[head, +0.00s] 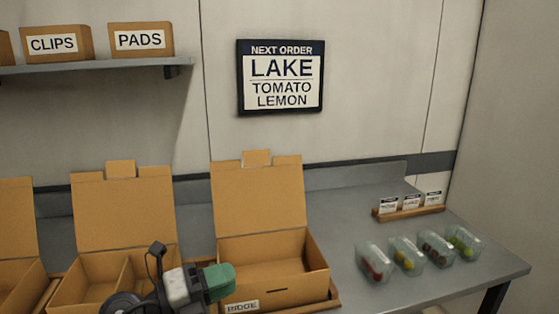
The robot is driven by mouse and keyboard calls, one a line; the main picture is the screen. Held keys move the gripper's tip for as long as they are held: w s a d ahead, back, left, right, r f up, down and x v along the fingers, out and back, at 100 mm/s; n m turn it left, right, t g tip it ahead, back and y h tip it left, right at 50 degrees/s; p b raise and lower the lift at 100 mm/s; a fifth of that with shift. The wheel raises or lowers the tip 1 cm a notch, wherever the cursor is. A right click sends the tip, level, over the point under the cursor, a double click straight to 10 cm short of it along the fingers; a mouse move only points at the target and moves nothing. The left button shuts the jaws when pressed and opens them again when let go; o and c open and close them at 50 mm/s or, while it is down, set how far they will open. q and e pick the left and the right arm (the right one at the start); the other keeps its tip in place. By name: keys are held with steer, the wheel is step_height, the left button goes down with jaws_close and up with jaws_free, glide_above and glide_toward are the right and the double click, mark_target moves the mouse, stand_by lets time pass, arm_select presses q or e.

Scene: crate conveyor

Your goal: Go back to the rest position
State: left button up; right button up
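My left gripper (218,281) is at the bottom of the head view, with a green end pointing right. It is in front of the gap between two open cardboard boxes, and its end overlaps the left edge of the box labelled RIDGE (290,291). I cannot make out its fingers or whether it is open or shut. No held thing can be made out. My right gripper is not in view.
Open boxes stand at left (20,220) and centre-left (125,215). On the grey counter (345,205), several clear tubs (408,262) and a wooden card holder (408,213) stand at right. A wall sign (281,77) reads LAKE, TOMATO, LEMON. A shelf (100,67) holds CLIPS and PADS boxes.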

arm_select(q)
steer(key=s+a+f+n+t+y, duration=0.1)
steer(key=a+n+t+y, duration=0.4)
steer(key=n, duration=0.5)
steer(key=s+a+f+n+t+y, duration=0.1)
steer(key=a+n+t+y, duration=0.1)
steer(key=n+t+y, duration=0.7)
steer(key=s+a+f+n+g+y, duration=0.2)
steer(key=s+a+f+n+g, duration=0.15)
steer(key=f+n, duration=0.25)
steer(key=s+a+f+n+g+y, duration=0.2)
steer(key=f+n+g+y, duration=0.1)
steer(key=f+n+g, duration=0.25)
steer(key=s+d+f+n+g+h, duration=0.1)
steer(key=s+f+g, duration=0.4)
steer(key=s, duration=0.4)
steer(key=s+d+f+n+g+h, duration=0.1)
steer(key=s+f+g, duration=0.45)
steer(key=s, duration=0.35)
step_height(320, 180, down, 28)
steer(key=s+r, duration=0.1)
steer(key=s, duration=0.1)
steer(key=s+a+f+g, duration=0.2)
steer(key=s+f, duration=1.3)
steer(key=shift+s+a+f+m, duration=0.25)
steer(key=shift+a+f+m, duration=0.1)
steer(key=shift+a+f, duration=0.05)
